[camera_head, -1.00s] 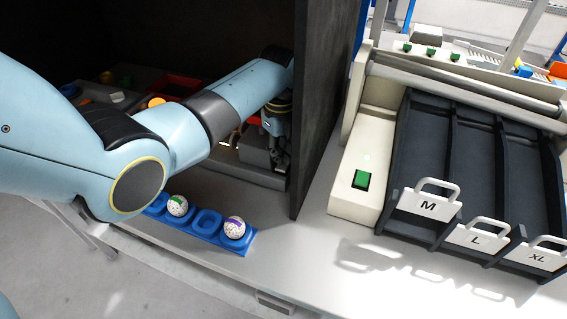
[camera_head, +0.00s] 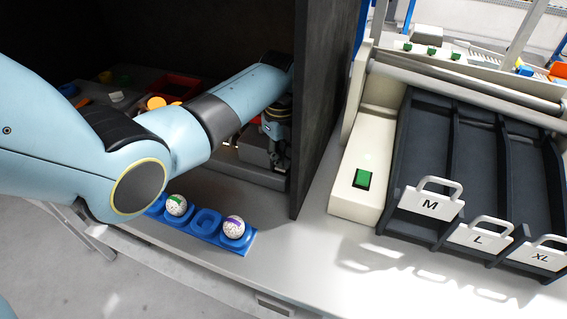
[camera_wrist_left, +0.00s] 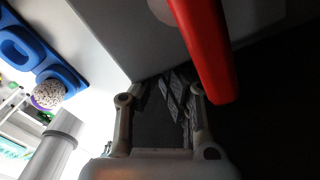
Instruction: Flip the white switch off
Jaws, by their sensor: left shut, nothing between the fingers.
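My left gripper (camera_head: 277,128) is inside the dark booth, close to its right wall, and partly hidden by my forearm. In the left wrist view the gripper (camera_wrist_left: 172,98) is shut and empty. A red bar (camera_wrist_left: 203,50) passes close beside its fingers; I cannot tell whether they touch. A small white piece (camera_head: 117,97), possibly the white switch, shows in the dark back left of the booth. Its on or off position is too small to tell. My right gripper is not in view.
The booth's dark side wall (camera_head: 325,110) stands just right of my gripper. A blue egg tray (camera_head: 207,222) with two speckled balls lies at the front. A grey block (camera_head: 254,148) is near the gripper. A green button (camera_head: 362,179) sits on the sorter to the right.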

